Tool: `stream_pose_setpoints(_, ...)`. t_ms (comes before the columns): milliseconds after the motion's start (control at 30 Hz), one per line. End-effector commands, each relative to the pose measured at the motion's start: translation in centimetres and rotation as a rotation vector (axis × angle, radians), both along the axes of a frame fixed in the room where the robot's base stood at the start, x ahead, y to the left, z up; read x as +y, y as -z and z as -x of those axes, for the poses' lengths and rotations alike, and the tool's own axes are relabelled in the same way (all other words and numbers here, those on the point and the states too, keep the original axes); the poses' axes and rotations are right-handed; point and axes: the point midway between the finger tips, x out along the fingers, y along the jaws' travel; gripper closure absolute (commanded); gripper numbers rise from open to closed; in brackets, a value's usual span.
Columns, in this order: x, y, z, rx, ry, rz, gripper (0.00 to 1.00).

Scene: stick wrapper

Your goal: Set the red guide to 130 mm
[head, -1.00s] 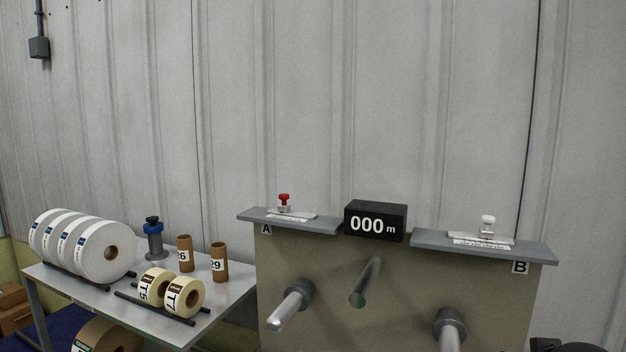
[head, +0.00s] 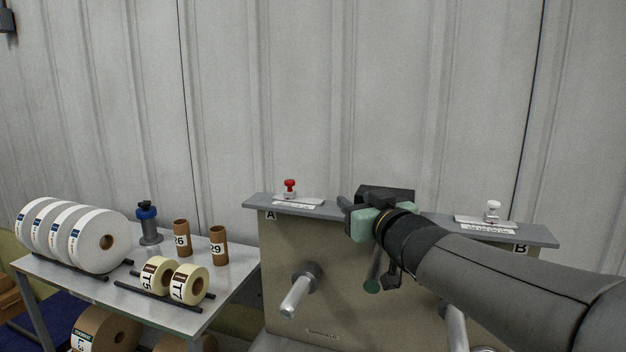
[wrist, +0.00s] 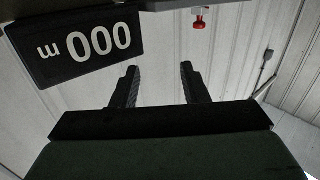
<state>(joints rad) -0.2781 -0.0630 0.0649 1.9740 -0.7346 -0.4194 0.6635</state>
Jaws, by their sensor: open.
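The red guide (head: 290,187) is a small red knob on a pale block, standing on a white scale plate (head: 298,202) on the left shelf, marked A. It also shows upside down at the top of the wrist view (wrist: 198,21). The scale's markings are too small to read. My gripper (head: 344,208) is in front of the black display, to the right of the red guide and apart from it. In the wrist view its two dark fingers (wrist: 158,88) are spread with nothing between them.
The black display (wrist: 84,45) reads 000 m. A white knob (head: 493,210) stands on the right shelf (head: 540,236), marked B. Metal rollers (head: 297,295) stick out below the shelves. A side table (head: 235,285) at left holds white rolls, cream rolls and brown tubes. The space above the left shelf is clear.

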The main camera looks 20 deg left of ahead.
Motion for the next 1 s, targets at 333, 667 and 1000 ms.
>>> stream_pose_setpoints(333,5.9,0.9,0.4,0.0,-0.116,-0.034,0.59)
stream_pose_setpoints(667,10.4,0.7,-4.5,0.001,-0.116,-0.033,0.59)
stream_pose_setpoints(1000,14.9,0.7,-9.7,0.0,-0.114,-0.031,0.59)
